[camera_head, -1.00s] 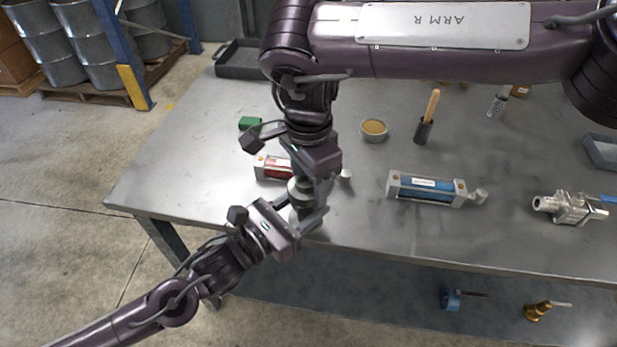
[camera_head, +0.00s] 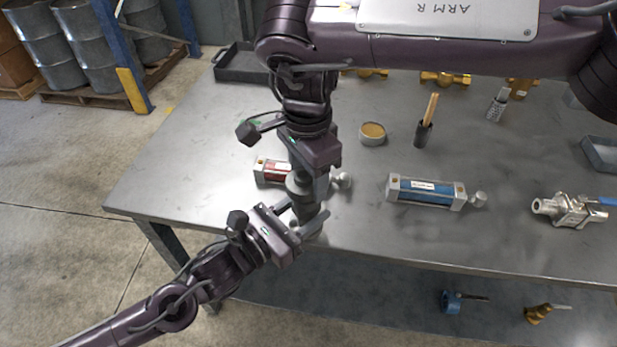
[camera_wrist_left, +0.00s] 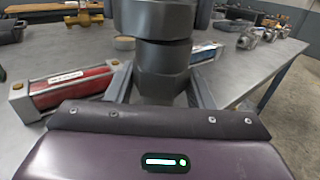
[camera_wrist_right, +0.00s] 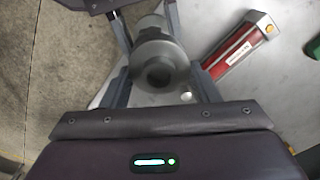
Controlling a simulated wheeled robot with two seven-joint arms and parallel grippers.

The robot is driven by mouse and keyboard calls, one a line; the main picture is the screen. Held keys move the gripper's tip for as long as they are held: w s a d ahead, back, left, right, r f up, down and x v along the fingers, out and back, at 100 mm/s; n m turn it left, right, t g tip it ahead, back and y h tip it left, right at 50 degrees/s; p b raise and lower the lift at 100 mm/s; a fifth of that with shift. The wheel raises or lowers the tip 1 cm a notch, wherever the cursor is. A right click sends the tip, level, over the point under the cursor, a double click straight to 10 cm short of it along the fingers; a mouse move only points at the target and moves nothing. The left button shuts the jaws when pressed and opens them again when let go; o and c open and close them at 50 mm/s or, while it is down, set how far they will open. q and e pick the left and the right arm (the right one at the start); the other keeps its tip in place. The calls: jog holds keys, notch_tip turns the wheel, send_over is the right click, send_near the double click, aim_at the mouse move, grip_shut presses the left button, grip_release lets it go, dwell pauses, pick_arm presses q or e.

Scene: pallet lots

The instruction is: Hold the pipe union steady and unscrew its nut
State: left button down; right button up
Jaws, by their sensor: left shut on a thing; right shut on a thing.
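The grey pipe union (camera_head: 305,190) stands upright near the front edge of the bench. My left gripper (camera_head: 307,222) comes in from the front left and is shut on its lower body, whose hexagonal part (camera_wrist_left: 160,85) shows between the fingers in the left wrist view. The round nut (camera_wrist_left: 153,20) is above, with a narrow gap beneath it. My right gripper (camera_head: 308,182) points down from above and is shut on the nut. In the right wrist view the union's round, open top (camera_wrist_right: 160,72) sits between its fingers. The fingers partly hide the nut.
A red cylinder (camera_head: 272,171) lies close behind the union, and a blue cylinder (camera_head: 425,190) lies to the right. A shallow tin (camera_head: 372,133), a brush holder (camera_head: 423,134) and a valve (camera_head: 570,210) are farther off. A dark tray (camera_head: 240,62) sits at the back left.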

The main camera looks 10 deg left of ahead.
pick_arm(q)
jog(key=shift+r, duration=0.15)
pick_arm(e)
jog(key=shift+r, duration=0.2)
pick_arm(q)
jog(key=shift+w+a, duration=0.1)
pick_arm(e)
jog(key=shift+s+r, duration=0.1)
jog(key=shift+r, duration=1.5)
pick_arm(q)
jog(key=shift+r, duration=0.1)
pick_arm(e)
jog(key=shift+r, duration=0.4)
jog(key=shift+f, duration=0.1)
